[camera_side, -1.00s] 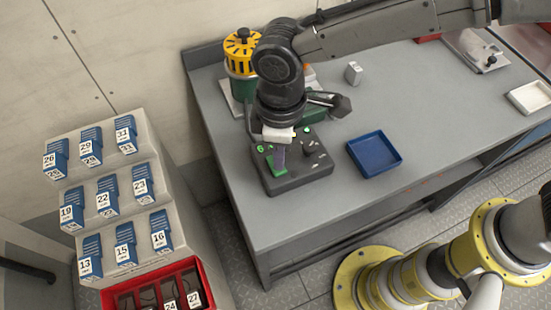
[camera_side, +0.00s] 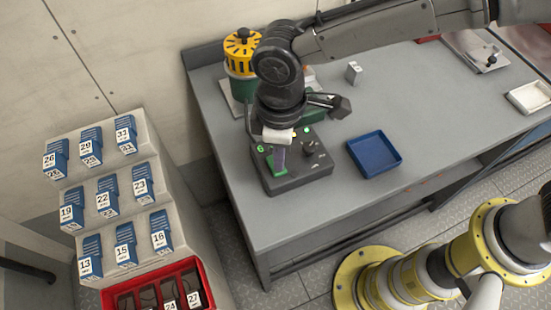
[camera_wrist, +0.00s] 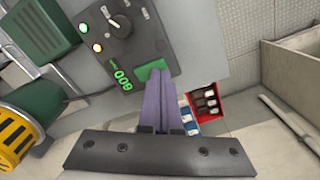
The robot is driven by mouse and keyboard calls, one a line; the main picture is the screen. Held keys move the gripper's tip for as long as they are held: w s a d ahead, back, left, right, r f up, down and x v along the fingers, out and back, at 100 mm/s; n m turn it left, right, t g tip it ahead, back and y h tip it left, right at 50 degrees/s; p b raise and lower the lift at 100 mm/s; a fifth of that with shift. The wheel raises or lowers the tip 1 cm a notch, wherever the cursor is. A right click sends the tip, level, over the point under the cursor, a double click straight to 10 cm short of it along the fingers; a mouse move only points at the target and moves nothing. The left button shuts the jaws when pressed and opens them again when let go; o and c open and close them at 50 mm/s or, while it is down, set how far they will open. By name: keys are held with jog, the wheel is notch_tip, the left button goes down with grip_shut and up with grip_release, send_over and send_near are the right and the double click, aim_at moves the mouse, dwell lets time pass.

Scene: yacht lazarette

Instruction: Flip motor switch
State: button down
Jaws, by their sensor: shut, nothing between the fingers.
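A dark control box (camera_side: 308,175) sits on the grey bench near its left end. It also shows in the wrist view (camera_wrist: 110,60), with a black rotary knob (camera_wrist: 118,25), small lit lamps, a green "600" readout (camera_wrist: 122,78) and a green switch (camera_wrist: 152,69). In the side view the green switch (camera_side: 277,169) is at the box's near left. My gripper (camera_side: 279,166) points down over the box with its purple fingers shut and empty. In the wrist view the fingertips (camera_wrist: 160,77) are at the green switch and partly cover it. I cannot tell whether they press it.
A blue tray (camera_side: 374,154) lies right of the box. A green and yellow motor (camera_side: 242,57) stands behind my wrist. A small grey block (camera_side: 353,72) and a white tray (camera_side: 530,97) are further right. Racks of blue numbered parts (camera_side: 108,195) and a red bin (camera_side: 157,290) stand left of the bench.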

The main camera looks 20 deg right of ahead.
jog(key=shift+f, duration=0.95)
dwell(0.4)
jog(key=shift+r, duration=3.55)
